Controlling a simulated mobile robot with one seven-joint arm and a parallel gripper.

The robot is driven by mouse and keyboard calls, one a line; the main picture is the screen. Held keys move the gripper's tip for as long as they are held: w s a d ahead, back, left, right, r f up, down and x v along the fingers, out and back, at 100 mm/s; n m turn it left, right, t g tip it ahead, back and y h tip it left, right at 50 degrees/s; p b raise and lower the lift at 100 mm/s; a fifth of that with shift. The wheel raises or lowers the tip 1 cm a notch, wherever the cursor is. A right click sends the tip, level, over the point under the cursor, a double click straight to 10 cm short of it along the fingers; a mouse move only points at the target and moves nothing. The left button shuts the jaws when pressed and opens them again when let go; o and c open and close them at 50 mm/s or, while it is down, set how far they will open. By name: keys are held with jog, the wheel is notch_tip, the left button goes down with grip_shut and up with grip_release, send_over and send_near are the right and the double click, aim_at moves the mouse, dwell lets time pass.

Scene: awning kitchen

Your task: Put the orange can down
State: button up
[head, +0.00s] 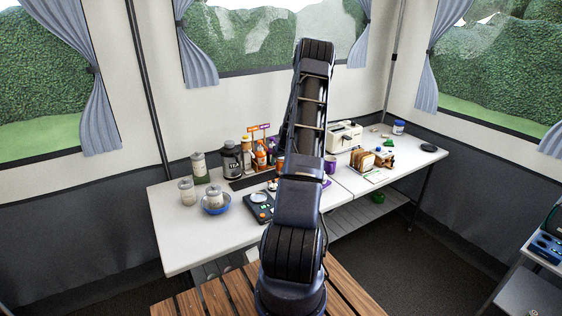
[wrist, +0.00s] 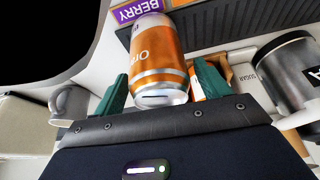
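An orange can (wrist: 158,55) with a silver end and white lettering sits between the green fingers of my gripper (wrist: 162,88) in the wrist view. The fingers appear to touch both sides of the can near its silver end. The can's far end is close to a dark tray with a purple "BERRY" label (wrist: 138,10). I cannot tell whether the can rests on a surface. In the head view my arm hides the gripper.

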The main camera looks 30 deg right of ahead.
jog(key=shift+r, duration=0.1)
jog(key=v, duration=1.1)
jog(key=s+a+r+n, duration=0.1)
jog(key=s+a+r, duration=0.6)
jog(key=a+r, duration=0.45)
jog(key=s+a+r, duration=0.6)
jog(key=a+r, duration=0.5)
jog(key=a, duration=0.1)
jog(key=s+a+r, duration=0.1)
jog(key=s+a, duration=0.3)
jog(key=s, duration=0.5)
jog(key=s+a+r, duration=0.2)
jog(key=s+a, duration=0.2)
jog(key=s, duration=0.5)
jog(key=s+a+r, duration=0.2)
jog(key=s+a, duration=0.3)
jog(key=s, duration=0.4)
jog(key=shift+s, duration=0.2)
jog(key=shift+a, duration=0.1)
